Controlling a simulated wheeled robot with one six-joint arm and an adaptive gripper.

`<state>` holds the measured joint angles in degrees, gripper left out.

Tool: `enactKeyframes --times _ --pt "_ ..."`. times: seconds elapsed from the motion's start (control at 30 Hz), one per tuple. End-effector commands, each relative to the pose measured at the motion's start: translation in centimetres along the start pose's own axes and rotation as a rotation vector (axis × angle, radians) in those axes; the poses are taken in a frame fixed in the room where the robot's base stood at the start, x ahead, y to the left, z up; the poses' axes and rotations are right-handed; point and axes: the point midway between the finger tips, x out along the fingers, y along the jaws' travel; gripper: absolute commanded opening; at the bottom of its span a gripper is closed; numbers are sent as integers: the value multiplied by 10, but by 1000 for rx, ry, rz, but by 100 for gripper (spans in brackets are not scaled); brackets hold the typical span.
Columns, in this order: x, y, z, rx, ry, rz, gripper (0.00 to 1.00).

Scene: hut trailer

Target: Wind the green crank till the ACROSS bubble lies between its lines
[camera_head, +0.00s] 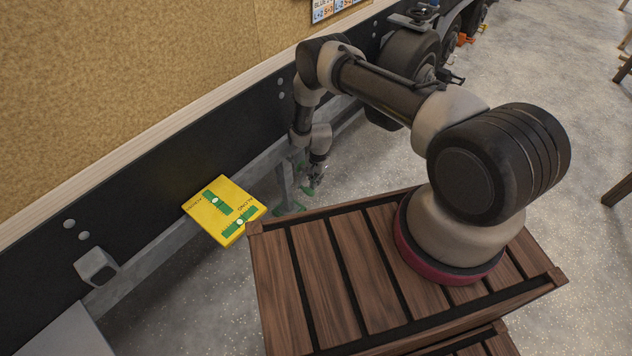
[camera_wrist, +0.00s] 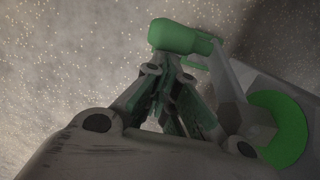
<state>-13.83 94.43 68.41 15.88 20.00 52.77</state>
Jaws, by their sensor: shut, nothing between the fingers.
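The yellow level box (camera_head: 228,232) sits on the trailer's frame, with two green vials, each with a pale bubble. The green crank (camera_head: 308,190) is low beside the frame, partly hidden by my gripper (camera_head: 318,178). In the wrist view, the crank's green handle (camera_wrist: 180,37) lies just beyond the fingertips of my gripper (camera_wrist: 172,68), and a green round part (camera_wrist: 278,128) is at the right. My fingers are shut and empty; whether they touch the handle is unclear.
The dark trailer side rail (camera_head: 150,190) runs diagonally behind the level, under a tan wall (camera_head: 120,80). Trailer wheels (camera_head: 410,55) stand at the back. A slatted wooden deck (camera_head: 325,260) is under my arm. Speckled floor (camera_head: 380,165) is open to the right of the crank.

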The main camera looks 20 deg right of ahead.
Motion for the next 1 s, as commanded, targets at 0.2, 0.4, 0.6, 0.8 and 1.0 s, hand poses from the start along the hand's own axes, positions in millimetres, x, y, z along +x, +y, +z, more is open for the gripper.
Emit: enactKeyframes --times 0.2,0.4,0.6,0.8,1.0 --pt "1 0 2 1 -51 0 0" --pt "2 0 7 3 -170 -2 0" --pt "2 0 20 -1 -168 2 0" --pt "1 1 30 -1 -167 2 0" --pt "-2 0 39 -1 -168 2 0"
